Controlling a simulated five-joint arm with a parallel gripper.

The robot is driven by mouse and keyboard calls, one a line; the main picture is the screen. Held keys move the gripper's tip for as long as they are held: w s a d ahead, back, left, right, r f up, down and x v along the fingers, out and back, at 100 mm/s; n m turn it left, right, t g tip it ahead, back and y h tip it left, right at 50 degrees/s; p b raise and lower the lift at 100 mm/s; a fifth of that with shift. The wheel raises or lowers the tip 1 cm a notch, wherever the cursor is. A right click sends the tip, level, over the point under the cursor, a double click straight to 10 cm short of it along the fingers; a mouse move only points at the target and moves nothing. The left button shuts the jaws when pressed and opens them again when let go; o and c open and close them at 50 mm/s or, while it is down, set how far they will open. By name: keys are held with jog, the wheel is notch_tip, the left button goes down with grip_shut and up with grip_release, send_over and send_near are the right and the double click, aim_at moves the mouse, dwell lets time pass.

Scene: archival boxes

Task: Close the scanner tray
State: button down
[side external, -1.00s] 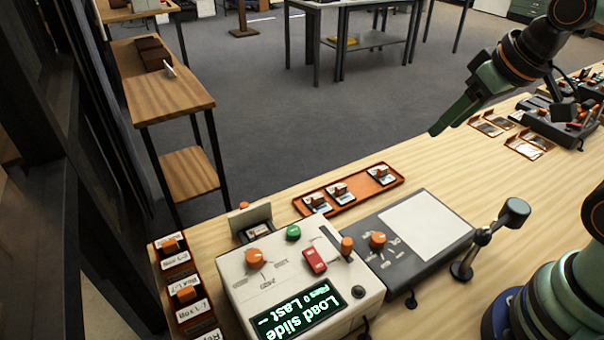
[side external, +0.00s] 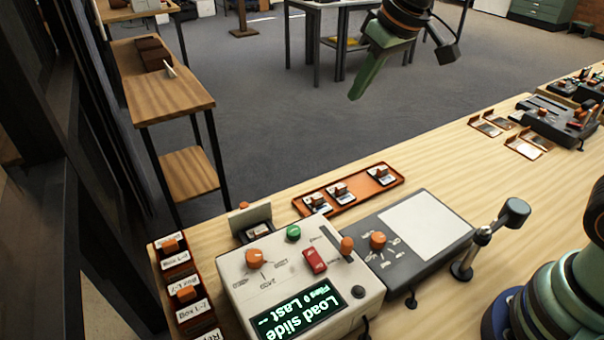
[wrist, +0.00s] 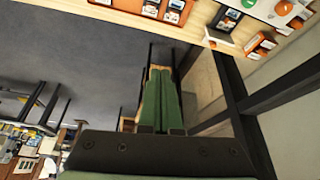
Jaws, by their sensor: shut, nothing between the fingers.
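The white scanner (side external: 284,290) stands at the front of the wooden bench, with a lit screen reading "Load slide". Its tray (side external: 250,222) sticks out at the scanner's back, with an upright grey plate and an orange knob. The tray also shows at the upper right of the wrist view (wrist: 221,38). My gripper (side external: 356,96) is high and well apart from the tray, above and beyond the bench's far edge in the picture. Its green fingers (wrist: 160,72) are shut together and empty.
An orange slide tray (side external: 352,192) with several slides lies behind the scanner. A grey unit (side external: 415,236) with a white panel is joined at its right. A rack of labelled boxes (side external: 187,292) stands left.

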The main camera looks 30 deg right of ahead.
aim_at(255, 232)
jog(key=w+a+f+n, duration=0.1)
jog(key=w+a+f, duration=0.35)
jog(key=a, duration=0.25)
jog(key=w+a+f+n+g, duration=0.1)
jog(key=w+a+f, duration=0.2)
jog(key=a+f, duration=0.3)
jog(key=w+a+f+n, duration=0.1)
jog(key=w+a+f, duration=0.3)
jog(key=a, duration=0.4)
jog(key=shift+y, duration=0.4)
jog(key=shift+s+d+f, duration=0.1)
jog(key=shift+s+f, duration=0.05)
jog(key=shift+f, duration=2.3)
jog(key=shift+s+f, duration=0.1)
jog(key=shift+f, duration=2.3)
jog(key=shift+g, duration=0.3)
jog(key=s, duration=0.8)
jog(key=shift+s, duration=0.95)
jog(key=shift+f, duration=0.1)
